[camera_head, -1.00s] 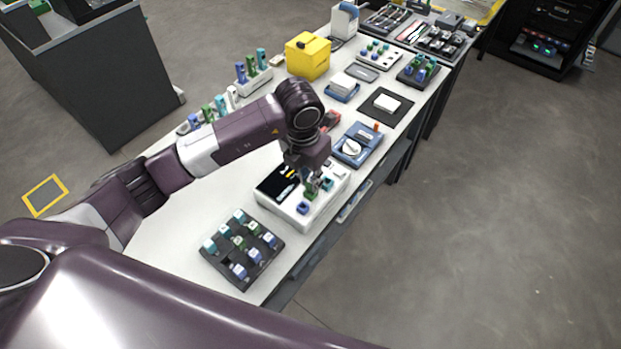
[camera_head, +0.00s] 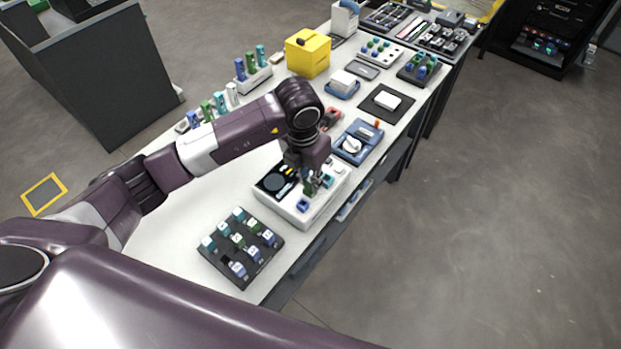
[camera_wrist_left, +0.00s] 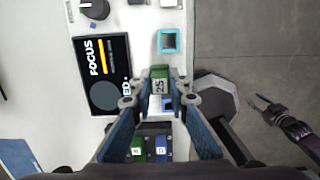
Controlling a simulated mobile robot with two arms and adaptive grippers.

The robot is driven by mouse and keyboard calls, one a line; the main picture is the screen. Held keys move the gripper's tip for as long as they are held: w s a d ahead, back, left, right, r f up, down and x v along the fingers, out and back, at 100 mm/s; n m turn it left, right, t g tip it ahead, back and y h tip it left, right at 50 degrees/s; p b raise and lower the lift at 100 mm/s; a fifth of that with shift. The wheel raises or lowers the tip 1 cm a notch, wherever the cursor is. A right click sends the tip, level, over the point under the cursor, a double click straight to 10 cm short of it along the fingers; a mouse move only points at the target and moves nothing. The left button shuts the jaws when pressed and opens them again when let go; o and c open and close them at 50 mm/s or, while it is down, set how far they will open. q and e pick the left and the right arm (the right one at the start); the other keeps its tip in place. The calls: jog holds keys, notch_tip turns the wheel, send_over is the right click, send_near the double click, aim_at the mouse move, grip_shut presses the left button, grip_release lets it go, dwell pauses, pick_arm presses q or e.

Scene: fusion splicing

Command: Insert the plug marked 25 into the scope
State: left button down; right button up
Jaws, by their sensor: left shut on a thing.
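The plug marked 25 (camera_wrist_left: 159,84) is green with a white label. My left gripper (camera_head: 310,184) is shut on it, with the blue fingers on either side of the plug in the left wrist view. The scope (camera_head: 297,217) is a white box with a dark screen (camera_wrist_left: 103,75) showing FOCUS and a yellow bar. The plug is over the scope, between a teal socket (camera_wrist_left: 168,41) and a blue socket (camera_wrist_left: 167,103). Whether its lower end is inside a socket is hidden. A dark gripper-like arm end, apparently my right gripper (camera_wrist_left: 264,108), shows at the right edge, away from the scope.
A dark tray (camera_head: 214,256) of green, teal and blue plugs lies in front of the scope. A blue device (camera_head: 366,137) with a white dial is behind it. A yellow box (camera_head: 308,55) stands farther back. The table edge drops off close to the scope's right.

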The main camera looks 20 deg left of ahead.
pick_arm(q)
jog(key=shift+f, duration=0.1)
dwell(0.3)
jog(key=c, duration=1.8)
grip_release()
jog(key=shift+o, duration=0.2)
jog(key=shift+r+p, duration=1.7)
jog(key=shift+r, duration=1.35)
